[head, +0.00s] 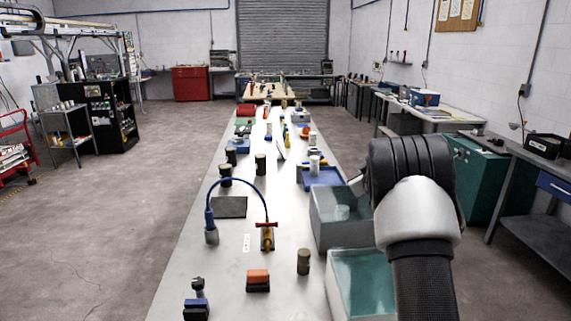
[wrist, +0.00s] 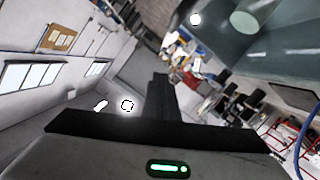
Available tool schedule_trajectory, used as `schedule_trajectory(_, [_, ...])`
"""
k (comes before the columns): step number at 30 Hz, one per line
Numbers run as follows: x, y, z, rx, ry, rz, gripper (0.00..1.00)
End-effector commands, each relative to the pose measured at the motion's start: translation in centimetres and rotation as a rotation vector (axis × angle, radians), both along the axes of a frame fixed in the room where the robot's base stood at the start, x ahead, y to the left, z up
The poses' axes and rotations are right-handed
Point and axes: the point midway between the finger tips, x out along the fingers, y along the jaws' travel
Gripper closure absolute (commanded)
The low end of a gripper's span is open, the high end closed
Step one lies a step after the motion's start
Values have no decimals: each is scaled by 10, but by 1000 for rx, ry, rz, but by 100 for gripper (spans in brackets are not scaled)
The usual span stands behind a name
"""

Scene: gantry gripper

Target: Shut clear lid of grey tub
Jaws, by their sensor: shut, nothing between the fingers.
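A grey tub (head: 340,236) stands at the right edge of the long table in the head view. Its top looks open, and a pale round item (head: 342,212) shows inside. A thin pale edge near its far right corner (head: 356,181) may be the clear lid tilted up; my arm covers most of that area. In the wrist view a grey-green, see-through surface (wrist: 285,45) fills the upper right; I cannot tell if it is lid or tub wall. My gripper (wrist: 160,78) is shut and empty, below and left of that surface. In the head view my arm hides it.
A second tub (head: 362,285) with a teal inside stands nearer, partly behind my arm. A blue tray (head: 322,178) lies beyond the grey tub. A dark green cylinder (head: 303,262), a red-brown block (head: 258,281) and a blue hose (head: 238,182) are to the left.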

Motion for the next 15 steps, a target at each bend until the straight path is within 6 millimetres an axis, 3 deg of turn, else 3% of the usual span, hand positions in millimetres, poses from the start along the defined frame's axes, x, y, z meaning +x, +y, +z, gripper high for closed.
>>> schedule_trajectory(1, [-1,-10,-8,42,0,-5,100])
schedule_trajectory(9, [0,-28,-41,232,-1,-3,100])
schedule_trajectory(15, [0,-33,-56,229,0,0,100])
